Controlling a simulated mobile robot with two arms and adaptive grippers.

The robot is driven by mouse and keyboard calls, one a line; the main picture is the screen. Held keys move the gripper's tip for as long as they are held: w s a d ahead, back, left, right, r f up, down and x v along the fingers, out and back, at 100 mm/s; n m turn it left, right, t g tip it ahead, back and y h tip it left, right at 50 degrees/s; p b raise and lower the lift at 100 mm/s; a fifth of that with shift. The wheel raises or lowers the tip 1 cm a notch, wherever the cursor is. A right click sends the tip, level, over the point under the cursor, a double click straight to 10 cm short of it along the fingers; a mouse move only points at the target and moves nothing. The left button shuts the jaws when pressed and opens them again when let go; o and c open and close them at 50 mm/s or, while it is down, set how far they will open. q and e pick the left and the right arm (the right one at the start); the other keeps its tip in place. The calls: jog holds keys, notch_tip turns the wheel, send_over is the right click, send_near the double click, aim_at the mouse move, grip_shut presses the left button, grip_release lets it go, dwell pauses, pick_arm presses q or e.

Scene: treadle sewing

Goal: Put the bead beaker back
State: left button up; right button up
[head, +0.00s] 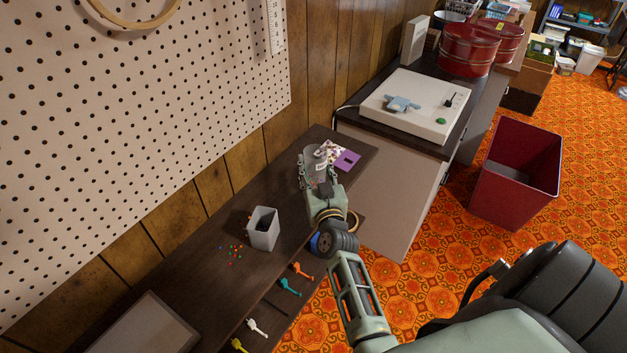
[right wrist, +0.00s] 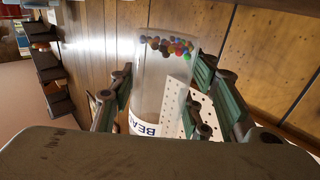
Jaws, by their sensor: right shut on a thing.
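The bead beaker (head: 315,160) is a clear cylinder at the far end of the dark bench (head: 215,290) in the head view. My right gripper (head: 318,172) is shut around its sides. In the right wrist view the beaker (right wrist: 160,80) stands between the fingers, with several coloured beads (right wrist: 167,46) gathered at one end and part of a white label showing "BEA". I cannot tell whether its base touches the bench. My left gripper is not in view.
A grey square cup (head: 263,230) stands on the bench, with several loose beads (head: 232,254) beside it. A purple card (head: 347,160) lies near the beaker. Orange (head: 302,271) and teal (head: 290,287) tools lie along the front edge. A white machine (head: 415,105) sits on the cabinet to the right.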

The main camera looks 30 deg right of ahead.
aim_at(314, 180)
jog(key=shift+w+a+f, duration=0.1)
jog(key=shift+w, duration=0.15)
jog(key=shift+f, duration=0.4)
notch_tip(314, 180, down, 3)
jog(key=shift+f, duration=0.1)
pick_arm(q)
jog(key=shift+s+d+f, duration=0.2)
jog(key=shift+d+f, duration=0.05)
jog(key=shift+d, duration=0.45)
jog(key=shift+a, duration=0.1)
pick_arm(e)
jog(key=shift+f+b, duration=0.1)
jog(key=shift+b, duration=0.2)
jog(key=o, duration=1.2)
jog(key=shift+f, duration=0.1)
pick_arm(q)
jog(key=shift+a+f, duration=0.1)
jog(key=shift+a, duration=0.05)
